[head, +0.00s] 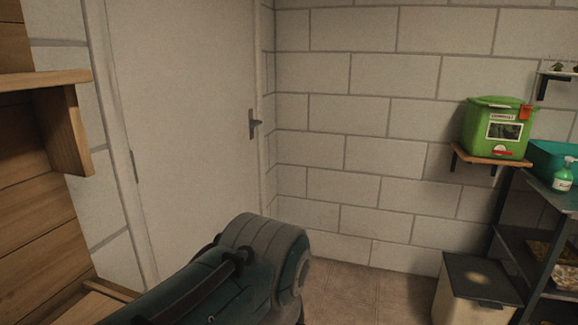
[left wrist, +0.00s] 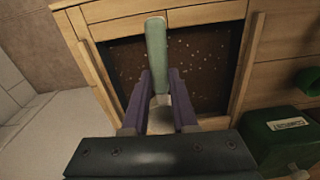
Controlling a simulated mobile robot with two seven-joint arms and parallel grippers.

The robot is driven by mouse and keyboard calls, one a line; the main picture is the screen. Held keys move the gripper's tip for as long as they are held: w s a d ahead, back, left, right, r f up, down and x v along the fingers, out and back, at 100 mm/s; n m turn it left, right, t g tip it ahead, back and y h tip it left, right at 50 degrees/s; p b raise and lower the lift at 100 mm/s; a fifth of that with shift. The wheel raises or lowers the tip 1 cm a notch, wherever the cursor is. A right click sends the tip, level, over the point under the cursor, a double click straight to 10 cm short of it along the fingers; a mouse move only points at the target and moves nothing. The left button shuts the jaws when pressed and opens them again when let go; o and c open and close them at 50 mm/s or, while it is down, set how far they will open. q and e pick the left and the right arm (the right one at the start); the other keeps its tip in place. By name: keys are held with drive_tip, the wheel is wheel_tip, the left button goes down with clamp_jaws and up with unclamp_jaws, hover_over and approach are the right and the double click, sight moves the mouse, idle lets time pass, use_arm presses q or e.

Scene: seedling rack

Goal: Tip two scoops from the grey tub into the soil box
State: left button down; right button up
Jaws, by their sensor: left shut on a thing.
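My left gripper (left wrist: 161,73) shows in the left wrist view with its two purple fingers shut on a pale green, rounded handle (left wrist: 156,45), which looks like that of a scoop. A whitish part shows between the fingers; the rest of the held thing is hidden. Beyond and below it is a wooden-sided box (left wrist: 248,70) with dark, pale-flecked soil, which looks like the soil box. I cannot tell the height of the gripper above it. I see no grey tub in either view. My right gripper is not in view.
A dark green container (left wrist: 259,150) with a white label stands to the right in the left wrist view. In the head view, a green compost bin (head: 494,130) sits on a wall shelf, a dark rack (head: 533,255) stands at right, and a door (head: 185,120) is at left.

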use_arm(q)
drive_tip(key=w+d+r+b, duration=0.2)
drive_tip(key=w+r+b, duration=0.3)
drive_tip(key=shift+w+d+b, duration=0.15)
drive_tip(key=shift+w+b, duration=0.15)
drive_tip(key=shift+w, duration=0.05)
